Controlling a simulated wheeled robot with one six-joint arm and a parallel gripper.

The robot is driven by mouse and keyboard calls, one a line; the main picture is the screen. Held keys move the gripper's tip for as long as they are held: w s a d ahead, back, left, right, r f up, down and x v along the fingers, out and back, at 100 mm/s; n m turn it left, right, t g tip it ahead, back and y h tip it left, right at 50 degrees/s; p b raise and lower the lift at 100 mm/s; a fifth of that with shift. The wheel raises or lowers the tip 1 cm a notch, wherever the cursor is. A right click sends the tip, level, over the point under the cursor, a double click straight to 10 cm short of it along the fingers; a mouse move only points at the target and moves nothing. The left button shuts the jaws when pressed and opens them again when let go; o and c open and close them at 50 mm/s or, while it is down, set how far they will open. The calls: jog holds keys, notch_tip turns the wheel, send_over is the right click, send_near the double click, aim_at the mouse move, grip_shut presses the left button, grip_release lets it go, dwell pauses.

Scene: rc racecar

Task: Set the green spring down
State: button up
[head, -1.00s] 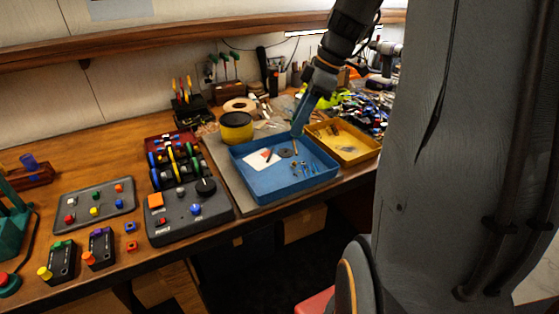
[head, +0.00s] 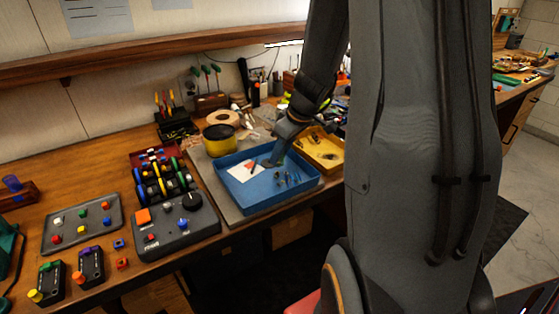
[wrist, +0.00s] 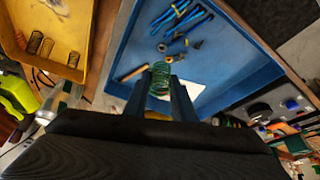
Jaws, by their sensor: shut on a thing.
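The green spring (wrist: 159,79) is a small wire coil. In the wrist view it sits between the two fingers of my gripper (wrist: 161,92), which is shut on it. The spring cannot be made out in the head view. There my gripper (head: 273,159) points down at the back right part of the blue tray (head: 284,199). In the wrist view the blue tray (wrist: 228,68) lies beyond the spring. I cannot tell whether the spring touches the tray floor.
Blue-handled tools (wrist: 184,17) and small parts lie in the blue tray. Right of it in the head view is a yellow tray (head: 327,169); the wrist view shows several brass-coloured springs (wrist: 47,47) in it. A yellow-and-black round container (head: 219,140) stands behind the blue tray.

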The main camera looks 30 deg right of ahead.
aim_at(283, 156)
jog(key=shift+f, duration=1.4)
jog(key=shift+f, duration=0.15)
jog(key=o, duration=1)
jog(key=shift+r, duration=0.3)
jog(key=b+v, duration=0.2)
jog(key=v, duration=0.9)
jog(key=s+a+f+m+g, duration=0.1)
jog(key=s+a+f, duration=0.1)
jog(key=a, duration=0.3)
jog(key=s+a+f+m+g+h, duration=0.1)
jog(key=s+a+f+m, duration=0.1)
jog(key=s+a, duration=0.3)
jog(key=s+a+f+m, duration=0.1)
jog(key=s+a+f, duration=0.2)
jog(key=a, duration=0.4)
jog(key=shift+s+a+f+m+g+h, duration=0.1)
jog(key=shift+s+f+m+g+h, duration=0.1)
jog(key=shift+s+m+g+h, duration=0.3)
jog(key=shift+s, duration=0.1)
